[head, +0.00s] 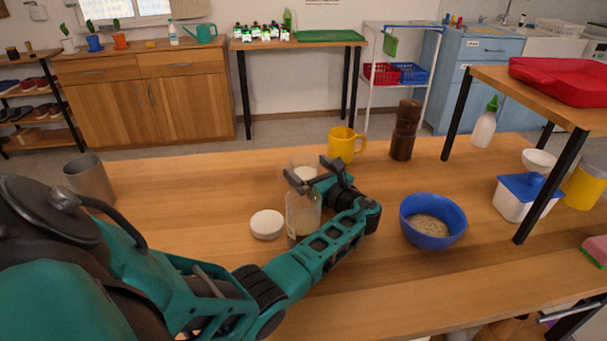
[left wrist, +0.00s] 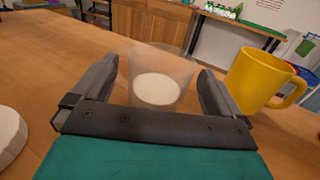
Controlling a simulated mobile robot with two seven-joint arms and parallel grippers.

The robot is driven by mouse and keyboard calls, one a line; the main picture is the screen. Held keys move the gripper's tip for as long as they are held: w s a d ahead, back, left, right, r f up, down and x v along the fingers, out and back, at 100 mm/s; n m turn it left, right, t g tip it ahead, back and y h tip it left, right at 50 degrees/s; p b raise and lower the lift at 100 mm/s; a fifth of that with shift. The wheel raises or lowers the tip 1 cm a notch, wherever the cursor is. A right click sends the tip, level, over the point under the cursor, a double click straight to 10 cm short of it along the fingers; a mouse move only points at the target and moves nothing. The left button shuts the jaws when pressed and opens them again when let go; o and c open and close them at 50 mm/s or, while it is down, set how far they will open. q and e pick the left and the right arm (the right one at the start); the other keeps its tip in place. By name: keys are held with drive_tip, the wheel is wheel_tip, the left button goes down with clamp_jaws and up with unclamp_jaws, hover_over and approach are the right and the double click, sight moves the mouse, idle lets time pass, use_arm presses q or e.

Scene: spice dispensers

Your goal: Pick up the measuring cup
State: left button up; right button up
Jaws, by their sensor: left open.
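A clear cup with white contents, which looks like the measuring cup (head: 305,173), stands on the wooden table near the middle of the head view, partly hidden by my left gripper (head: 309,177). In the left wrist view the clear cup (left wrist: 158,85) is upright between the two open fingers of my left gripper (left wrist: 156,76). Gaps show between the cup's sides and the fingers. My right gripper is not in view.
A clear jar (head: 301,222) stands near my left forearm, beside a white lid (head: 267,224). A yellow mug (head: 341,145) stands just behind the cup. A brown grinder (head: 405,130), blue bowl (head: 432,238) and grey metal mug (head: 90,180) are farther out. Table between metal mug and lid is clear.

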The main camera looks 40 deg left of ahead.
use_arm(q)
drive_tip(key=shift+c, duration=1)
drive_tip(key=c, duration=1)
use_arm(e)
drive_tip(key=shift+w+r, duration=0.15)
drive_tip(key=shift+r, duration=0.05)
use_arm(q)
drive_tip(key=shift+o, duration=0.2)
drive_tip(key=shift+r, duration=0.2)
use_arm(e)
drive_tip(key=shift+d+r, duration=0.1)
